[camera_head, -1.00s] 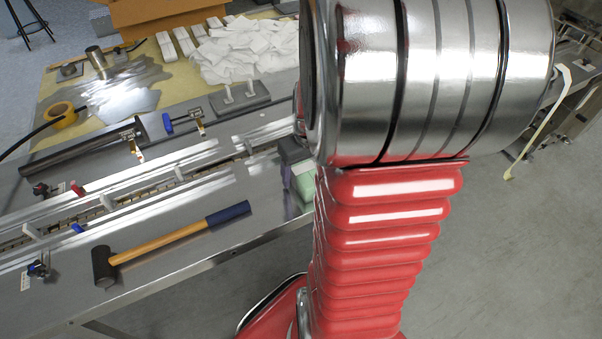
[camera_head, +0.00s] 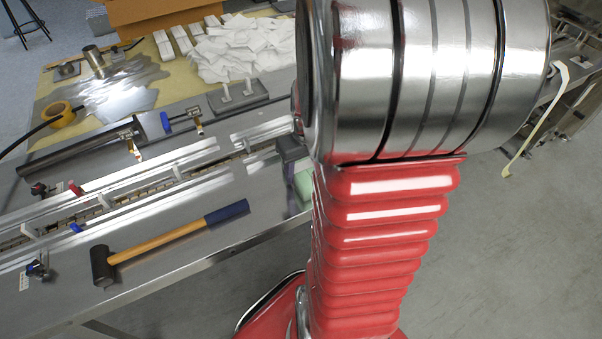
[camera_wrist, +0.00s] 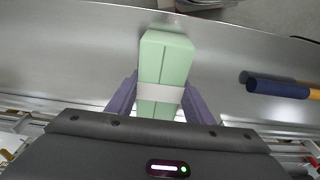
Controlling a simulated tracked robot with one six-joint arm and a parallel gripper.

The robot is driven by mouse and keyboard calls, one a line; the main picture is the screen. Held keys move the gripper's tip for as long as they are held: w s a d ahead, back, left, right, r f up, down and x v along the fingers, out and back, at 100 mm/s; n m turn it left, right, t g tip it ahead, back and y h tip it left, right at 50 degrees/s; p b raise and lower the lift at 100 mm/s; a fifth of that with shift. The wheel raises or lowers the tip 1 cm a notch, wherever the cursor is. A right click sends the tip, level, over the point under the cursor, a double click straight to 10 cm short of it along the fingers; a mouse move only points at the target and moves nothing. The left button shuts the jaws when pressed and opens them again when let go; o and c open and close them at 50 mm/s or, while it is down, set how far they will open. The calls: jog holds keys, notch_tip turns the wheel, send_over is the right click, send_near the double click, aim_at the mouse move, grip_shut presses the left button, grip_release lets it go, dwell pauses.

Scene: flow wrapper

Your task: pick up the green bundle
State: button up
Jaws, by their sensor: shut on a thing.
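The green bundle (camera_wrist: 165,58) is a pale green block of boxes with a white band around it, seen in the wrist view. My gripper (camera_wrist: 160,97) is shut on it, with one purple-grey finger on each side near the white band. The far end of the bundle extends beyond the fingertips over the metal surface. In the head view, my arm hides most of the gripper, and only a sliver of the green bundle (camera_head: 304,186) shows at its left edge. I cannot tell whether the bundle touches the surface.
A mallet (camera_head: 165,242) with a wooden handle and blue grip lies on the metal table (camera_head: 190,285) near its front edge. A conveyor channel with rails (camera_head: 130,205) runs behind it. White packets (camera_head: 240,48) and a tape roll (camera_head: 60,115) lie farther back.

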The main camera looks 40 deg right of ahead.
aim_at(302, 166)
jog(key=shift+c, duration=1.2)
notch_tip(302, 166, up, 10)
dwell(0.9)
